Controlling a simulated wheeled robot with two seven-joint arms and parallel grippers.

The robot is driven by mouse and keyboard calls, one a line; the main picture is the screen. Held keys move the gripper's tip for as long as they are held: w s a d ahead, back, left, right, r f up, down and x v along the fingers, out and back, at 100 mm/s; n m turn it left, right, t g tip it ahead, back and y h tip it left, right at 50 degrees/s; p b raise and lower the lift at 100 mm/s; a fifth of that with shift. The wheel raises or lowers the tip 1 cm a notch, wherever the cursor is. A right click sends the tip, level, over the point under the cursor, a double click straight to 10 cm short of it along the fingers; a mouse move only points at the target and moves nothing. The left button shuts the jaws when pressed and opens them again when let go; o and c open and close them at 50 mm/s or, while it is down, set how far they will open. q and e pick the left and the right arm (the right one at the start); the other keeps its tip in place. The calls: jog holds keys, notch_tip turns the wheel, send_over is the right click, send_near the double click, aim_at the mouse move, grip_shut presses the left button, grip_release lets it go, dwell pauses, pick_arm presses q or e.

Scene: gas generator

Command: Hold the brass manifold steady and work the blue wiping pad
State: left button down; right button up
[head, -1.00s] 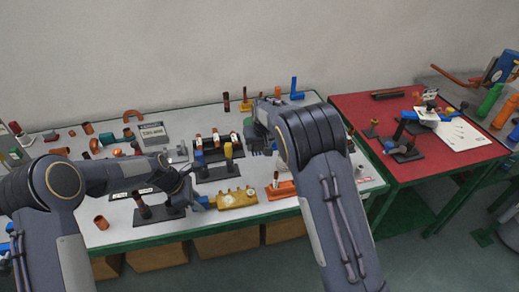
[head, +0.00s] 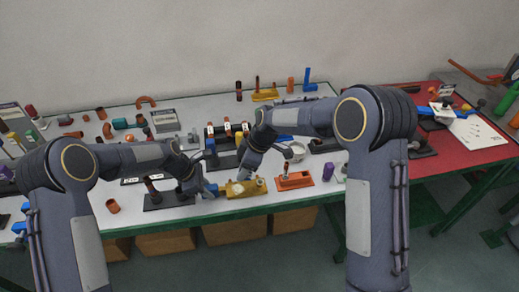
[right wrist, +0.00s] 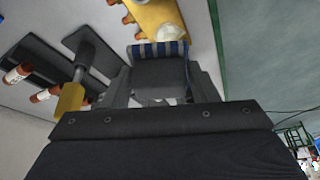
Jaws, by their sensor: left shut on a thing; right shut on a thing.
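The brass manifold (head: 247,187) lies near the table's front edge in the head view; it also shows at the top of the right wrist view (right wrist: 160,18). My left gripper (head: 205,189) is at its left end and shut on it, with a blue piece showing there; the exact grip is hard to see. My right gripper (head: 243,174) points down just above the manifold. In the right wrist view it is shut on the blue striped wiping pad (right wrist: 160,49), which is at the manifold's side. Whether they touch is unclear.
An orange-red block (head: 294,181) sits right of the manifold. A dark stand (head: 168,200) is close by on the left, and a black rack with upright pieces (head: 225,161) is behind. A red table (head: 470,152) adjoins at the right.

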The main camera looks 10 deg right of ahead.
aim_at(235, 195)
jog(key=shift+s+a+f+n+g, duration=0.25)
jog(key=shift+s+a+f+n, duration=0.25)
jog(key=shift+f+n, duration=0.35)
jog(key=shift+s+a+f+n+g, duration=0.35)
jog(key=shift+s+f+n, duration=0.25)
jog(key=shift+f, duration=0.4)
jog(key=shift+s+a+f+n+g, duration=0.2)
jog(key=shift+s+a+f+n, duration=0.4)
jog(key=shift+f, duration=0.35)
jog(key=shift+w+f, duration=0.4)
jog(key=shift+f, duration=0.3)
jog(key=shift+c, duration=0.2)
jog(key=shift+w, duration=2.85)
jog(key=shift+s+d, duration=0.1)
jog(key=shift+s, duration=3.1)
notch_tip(235, 195, up, 8)
jog(key=shift+r, duration=0.1)
